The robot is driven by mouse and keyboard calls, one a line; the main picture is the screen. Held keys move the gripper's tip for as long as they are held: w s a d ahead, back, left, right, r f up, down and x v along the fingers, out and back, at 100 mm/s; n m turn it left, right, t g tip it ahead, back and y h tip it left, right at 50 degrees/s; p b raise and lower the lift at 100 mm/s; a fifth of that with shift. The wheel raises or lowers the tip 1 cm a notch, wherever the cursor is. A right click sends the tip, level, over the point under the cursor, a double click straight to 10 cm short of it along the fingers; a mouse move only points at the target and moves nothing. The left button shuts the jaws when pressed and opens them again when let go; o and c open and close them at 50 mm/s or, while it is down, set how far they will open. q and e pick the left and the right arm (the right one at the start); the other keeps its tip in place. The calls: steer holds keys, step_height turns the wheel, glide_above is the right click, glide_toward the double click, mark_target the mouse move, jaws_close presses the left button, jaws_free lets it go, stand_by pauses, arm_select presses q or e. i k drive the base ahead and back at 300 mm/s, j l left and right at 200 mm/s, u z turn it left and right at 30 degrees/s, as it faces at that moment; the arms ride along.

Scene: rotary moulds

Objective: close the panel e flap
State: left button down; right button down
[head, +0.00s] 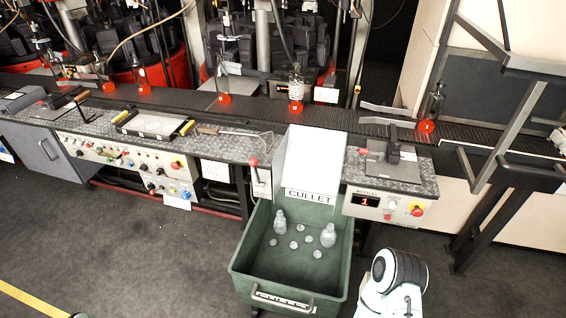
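I cannot make out a label for panel e or be sure which part is its flap. A control panel (130,163) with several knobs and buttons is set in the front of the bench at the left. A smaller control panel (386,206) with a red lit display and a red and yellow knob is at the right end. A grey cabinet front (40,147) with a dark handle is at the far left. Neither of my grippers shows; only a white and black part of my own arm is at the bottom right.
A green cullet bin (245,268) holding bottles stands on the floor under a white sloped board (310,165) marked CULLET. A conveyor (260,107) with glowing bottles runs behind the bench. A dark metal frame (490,180) is at the right.

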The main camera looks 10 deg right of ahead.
mark_target(97, 151)
steer(key=i+j+z, duration=0.2)
steer(key=i+j, duration=0.15)
steer(key=j, duration=0.3)
steer(key=i+j, duration=0.15)
steer(key=j, duration=0.2)
steer(key=i+j+z, duration=0.15)
steer(key=j, duration=0.2)
steer(key=i+j+z, duration=0.1)
steer(key=j, duration=0.3)
steer(key=i+j+z, duration=0.1)
steer(key=j, duration=0.25)
steer(key=i+j, duration=0.25)
steer(key=j, duration=0.15)
steer(key=z, duration=0.05)
